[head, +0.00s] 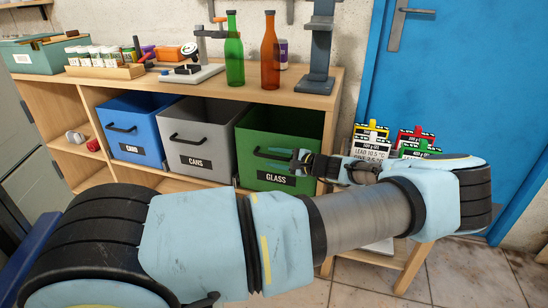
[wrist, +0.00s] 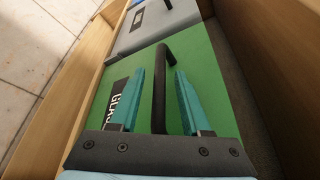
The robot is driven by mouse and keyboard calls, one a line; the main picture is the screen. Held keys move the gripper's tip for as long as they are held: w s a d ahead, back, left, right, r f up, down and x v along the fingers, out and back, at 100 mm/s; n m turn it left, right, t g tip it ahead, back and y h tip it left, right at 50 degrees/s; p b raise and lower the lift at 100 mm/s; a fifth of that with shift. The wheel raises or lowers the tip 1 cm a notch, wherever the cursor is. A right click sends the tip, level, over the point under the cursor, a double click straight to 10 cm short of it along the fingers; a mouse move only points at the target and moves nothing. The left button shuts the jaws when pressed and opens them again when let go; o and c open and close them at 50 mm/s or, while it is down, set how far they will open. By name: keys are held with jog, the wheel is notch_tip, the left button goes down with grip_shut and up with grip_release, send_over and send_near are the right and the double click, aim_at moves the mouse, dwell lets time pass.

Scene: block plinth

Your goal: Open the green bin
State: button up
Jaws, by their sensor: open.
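The green bin (head: 262,177) labelled GLASS sits in the right compartment of the wooden shelf unit, and its green front also fills the middle of the wrist view (wrist: 200,75). Its black handle (head: 268,154) is a bar across the front. In the wrist view the handle (wrist: 160,75) runs between the two teal fingers of my gripper (wrist: 155,90). The fingers are open, one on each side of the bar, with a gap to each. In the head view my gripper (head: 302,160) is at the right part of the bin's front.
A grey CANS bin (head: 198,158) and a blue CARD bin (head: 137,150) stand to the left. A green bottle (head: 234,60) and a brown bottle (head: 270,60) stand on the shelf top. A low stool with weight blocks (head: 371,140) is to the right, before a blue door (head: 470,85).

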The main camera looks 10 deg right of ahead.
jog(key=shift+w+a, duration=0.15)
grip_shut()
dwell(0.4)
dwell(1.0)
